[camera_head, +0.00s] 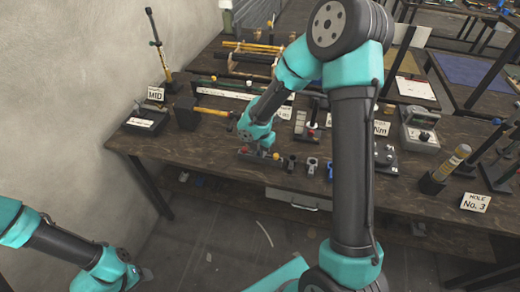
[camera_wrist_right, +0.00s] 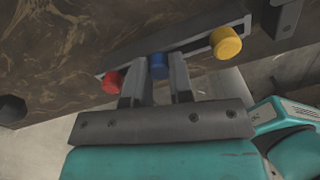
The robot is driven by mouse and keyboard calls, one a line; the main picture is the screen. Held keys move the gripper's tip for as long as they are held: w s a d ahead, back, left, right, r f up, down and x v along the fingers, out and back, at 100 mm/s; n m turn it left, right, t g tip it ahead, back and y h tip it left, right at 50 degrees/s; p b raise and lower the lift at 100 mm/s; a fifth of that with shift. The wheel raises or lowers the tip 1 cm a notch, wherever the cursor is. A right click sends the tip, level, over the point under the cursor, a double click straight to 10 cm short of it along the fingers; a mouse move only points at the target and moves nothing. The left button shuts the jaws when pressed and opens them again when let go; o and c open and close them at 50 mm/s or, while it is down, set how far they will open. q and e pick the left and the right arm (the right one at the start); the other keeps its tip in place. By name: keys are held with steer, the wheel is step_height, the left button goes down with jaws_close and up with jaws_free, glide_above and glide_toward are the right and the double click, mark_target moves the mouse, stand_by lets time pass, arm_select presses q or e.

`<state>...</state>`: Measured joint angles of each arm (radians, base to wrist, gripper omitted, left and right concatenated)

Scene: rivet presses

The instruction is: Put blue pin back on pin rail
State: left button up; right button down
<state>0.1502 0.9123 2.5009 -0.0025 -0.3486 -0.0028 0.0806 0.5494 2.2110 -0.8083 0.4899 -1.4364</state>
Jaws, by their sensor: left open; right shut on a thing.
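In the right wrist view the blue pin (camera_wrist_right: 158,66) is between the two fingers of my right gripper (camera_wrist_right: 158,84), which is shut on it. The pin rail (camera_wrist_right: 196,50) is a narrow grey strip on the dark table. A red pin (camera_wrist_right: 112,82) is left of the blue one and a yellow pin (camera_wrist_right: 226,43) is right of it, both at the rail. The blue pin lines up with the rail; I cannot tell whether it is seated. In the head view my right gripper (camera_head: 262,148) is low at the table's front. My left gripper (camera_head: 138,276) is open, off the table at lower left.
Small clamp-like parts (camera_head: 311,165) stand right of my right gripper. A gauge box (camera_head: 420,127) and a "HOLE No. 3" card (camera_head: 475,202) are at the right.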

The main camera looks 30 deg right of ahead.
steer(key=c, duration=0.9)
jaws_free()
steer(key=shift+r, duration=0.1)
step_height(320, 180, up, 17)
steer(key=shift+r, duration=0.1)
stand_by(0.5)
